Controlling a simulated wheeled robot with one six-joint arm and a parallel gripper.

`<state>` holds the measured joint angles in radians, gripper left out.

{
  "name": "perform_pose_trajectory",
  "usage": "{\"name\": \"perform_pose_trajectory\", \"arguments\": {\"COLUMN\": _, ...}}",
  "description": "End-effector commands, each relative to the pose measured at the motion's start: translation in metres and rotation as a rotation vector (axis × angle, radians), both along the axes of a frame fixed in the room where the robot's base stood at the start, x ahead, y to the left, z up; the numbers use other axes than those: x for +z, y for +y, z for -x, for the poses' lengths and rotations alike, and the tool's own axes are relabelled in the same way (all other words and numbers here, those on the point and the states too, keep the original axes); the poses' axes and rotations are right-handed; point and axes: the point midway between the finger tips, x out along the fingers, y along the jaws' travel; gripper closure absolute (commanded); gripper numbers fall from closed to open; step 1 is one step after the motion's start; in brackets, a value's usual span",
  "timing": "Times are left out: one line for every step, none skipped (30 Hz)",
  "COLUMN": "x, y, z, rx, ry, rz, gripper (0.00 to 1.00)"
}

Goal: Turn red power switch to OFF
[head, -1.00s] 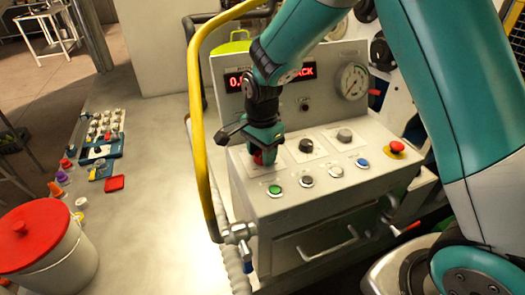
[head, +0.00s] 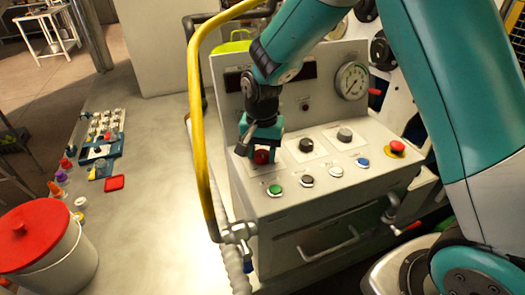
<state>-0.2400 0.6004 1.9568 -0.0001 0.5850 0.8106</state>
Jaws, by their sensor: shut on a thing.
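The red power switch (head: 261,157) is a red knob on the back left of the grey control console's sloped top. My gripper (head: 260,150) points down over it and is shut on it, with its fingers at the knob's sides. The fingers partly hide the knob and its plate, so its pointer and labels cannot be read. The display (head: 296,73) on the upright panel behind is dark, partly hidden by my arm.
A gauge (head: 352,81) stands behind.

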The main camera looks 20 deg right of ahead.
Motion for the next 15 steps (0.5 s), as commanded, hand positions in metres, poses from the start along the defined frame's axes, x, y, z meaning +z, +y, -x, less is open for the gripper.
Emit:
{"name": "perform_pose_trajectory", "arguments": {"x": 0.0006, "y": -0.0001, "z": -0.0005, "rx": 0.042, "ry": -0.002, "rz": 0.0, "gripper": 0.8}}
{"name": "perform_pose_trajectory", "arguments": {"x": 0.0006, "y": -0.0001, "z": -0.0005, "rx": 0.07, "ry": -0.002, "rz": 0.0, "gripper": 0.8}}
{"name": "perform_pose_trajectory", "arguments": {"x": 0.0007, "y": 0.0, "z": -0.0006, "rx": 0.108, "ry": -0.002, "rz": 0.0, "gripper": 0.8}}
{"name": "perform_pose_trajectory", "arguments": {"x": 0.0007, "y": 0.0, "z": -0.0006, "rx": 0.137, "ry": -0.002, "rz": 0.0, "gripper": 0.8}}
{"name": "perform_pose_trajectory", "arguments": {"x": 0.0007, "y": 0.0, "z": -0.0006, "rx": 0.165, "ry": -0.002, "rz": 0.0, "gripper": 0.8}}
{"name": "perform_pose_trajectory", "arguments": {"x": 0.0007, "y": -0.0001, "z": -0.0007, "rx": 0.203, "ry": -0.002, "rz": 0.0, "gripper": 0.8}}
{"name": "perform_pose_trajectory", "arguments": {"x": 0.0007, "y": -0.0001, "z": -0.0007, "rx": 0.232, "ry": -0.002, "rz": 0.0, "gripper": 0.8}}
{"name": "perform_pose_trajectory", "arguments": {"x": 0.0007, "y": -0.0001, "z": -0.0007, "rx": 0.26, "ry": -0.002, "rz": 0.0, "gripper": 0.8}}
{"name": "perform_pose_trajectory", "arguments": {"x": 0.0008, "y": -0.0001, "z": -0.0007, "rx": 0.298, "ry": -0.002, "rz": 0.0, "gripper": 0.8}}
{"name": "perform_pose_trajectory", "arguments": {"x": 0.0008, "y": -0.0001, "z": -0.0007, "rx": 0.327, "ry": -0.002, "rz": 0.0, "gripper": 0.8}}
{"name": "perform_pose_trajectory", "arguments": {"x": 0.0008, "y": -0.0001, "z": -0.0007, "rx": 0.355, "ry": -0.002, "rz": 0.0, "gripper": 0.8}}
{"name": "perform_pose_trajectory", "arguments": {"x": 0.0008, "y": -0.0001, "z": -0.0007, "rx": 0.393, "ry": -0.002, "rz": 0.0, "gripper": 0.8}}
{"name": "perform_pose_trajectory", "arguments": {"x": 0.0008, "y": 0.0, "z": -0.0007, "rx": 0.422, "ry": -0.002, "rz": 0.0, "gripper": 0.8}}
{"name": "perform_pose_trajectory", "arguments": {"x": 0.0008, "y": 0.0, "z": -0.0007, "rx": 0.45, "ry": -0.002, "rz": 0.0, "gripper": 0.8}}
{"name": "perform_pose_trajectory", "arguments": {"x": 0.0008, "y": 0.0, "z": -0.0007, "rx": 0.488, "ry": -0.002, "rz": 0.0, "gripper": 0.8}}
